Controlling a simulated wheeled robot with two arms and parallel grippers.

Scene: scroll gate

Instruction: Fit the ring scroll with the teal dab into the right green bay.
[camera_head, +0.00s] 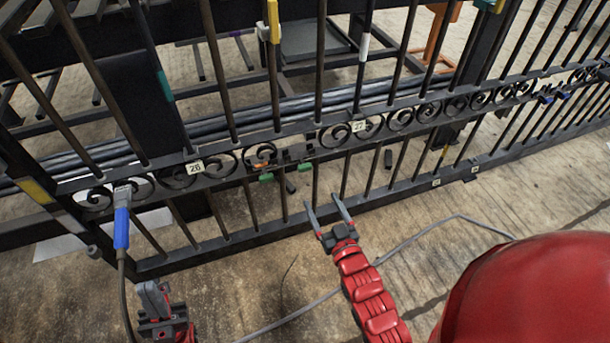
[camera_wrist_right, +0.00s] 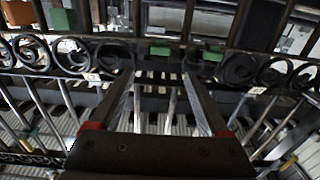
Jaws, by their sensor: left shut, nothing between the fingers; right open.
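Two green tabs mark bays in the gate's scroll band: a left green tab (camera_head: 266,177) and a right green tab (camera_head: 304,166). Dark blocks sit just above them. Two green tabs also show in the right wrist view, one left (camera_wrist_right: 160,50) and one right (camera_wrist_right: 212,56). I cannot make out a ring scroll with a teal dab in either view. My right gripper (camera_head: 327,211) is open and empty, in front of the gate, below and right of the right green tab. My left gripper (camera_head: 153,298) is shut and empty at the lower left, apart from the gate.
The dark gate (camera_head: 240,243) spans the view, with number tags 26 (camera_head: 195,168) and 27 (camera_head: 358,126). A blue-handled tool (camera_head: 121,228) with a cable hangs at the left. Blue clamps (camera_head: 547,98) sit at the right. A grey cable (camera_head: 420,232) lies on the floor.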

